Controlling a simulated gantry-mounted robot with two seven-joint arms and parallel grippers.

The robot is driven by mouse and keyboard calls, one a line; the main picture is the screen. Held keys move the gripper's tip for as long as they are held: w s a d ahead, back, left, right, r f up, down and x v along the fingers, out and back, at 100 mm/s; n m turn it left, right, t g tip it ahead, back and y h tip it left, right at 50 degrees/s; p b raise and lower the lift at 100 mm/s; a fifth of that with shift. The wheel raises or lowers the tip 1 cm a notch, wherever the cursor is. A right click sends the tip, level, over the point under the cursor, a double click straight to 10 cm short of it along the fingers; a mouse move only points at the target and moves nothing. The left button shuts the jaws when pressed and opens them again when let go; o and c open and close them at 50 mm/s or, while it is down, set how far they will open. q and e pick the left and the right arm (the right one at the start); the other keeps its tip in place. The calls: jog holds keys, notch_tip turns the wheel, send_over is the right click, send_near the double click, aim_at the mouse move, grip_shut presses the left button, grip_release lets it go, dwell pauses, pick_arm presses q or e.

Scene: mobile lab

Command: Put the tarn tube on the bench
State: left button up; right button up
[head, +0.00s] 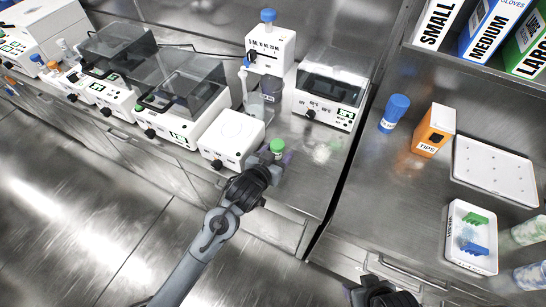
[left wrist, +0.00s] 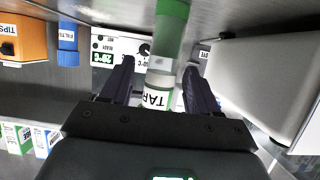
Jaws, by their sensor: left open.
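The tarn tube shows its green cap (head: 277,146) in the head view, near the front of the steel bench (head: 300,185), just right of a white device. In the left wrist view the tube (left wrist: 157,97) lies between my fingers, its label reading "TAR" upside down. My left gripper (head: 268,163) is open around the tube, with a dark finger on each side in the left wrist view (left wrist: 158,75). The gripper body hides part of the tube, and I cannot tell whether its base touches the bench. My right gripper (head: 385,292) is partly cut off at the bottom edge; its jaws are unclear.
A white device (head: 231,138) stands close left of the tube. A lidded heater (head: 331,92) and a white dispenser (head: 270,50) stand behind. A blue-capped bottle (head: 394,113), an orange tips box (head: 434,130) and white trays (head: 495,170) are right of the bench gap. Bench right of the tube is clear.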

pick_arm(q)
jog(key=v, duration=1.2)
jog(key=s+a+f+n+g+y, duration=0.1)
jog(key=s+a+f+g, duration=0.2)
jog(key=s+a+f, duration=0.2)
jog(key=s+a+f+n+g+y, duration=0.1)
jog(key=s+a+f, duration=0.4)
jog(key=s, duration=0.5)
jog(key=s+a+f+n+g+y, duration=0.1)
jog(key=s+a+f+g+y, duration=0.2)
jog(key=s+a+f, duration=0.3)
jog(key=s+a+g+b, duration=0.1)
jog(key=s, duration=0.1)
jog(key=shift+s+g, duration=0.3)
jog(key=shift+s, duration=0.05)
jog(key=shift+a+r, duration=0.1)
jog(key=shift+a, duration=0.05)
notch_tip(320, 180, up, 12)
jog(key=p, duration=1.2)
jog(key=shift+f, duration=0.25)
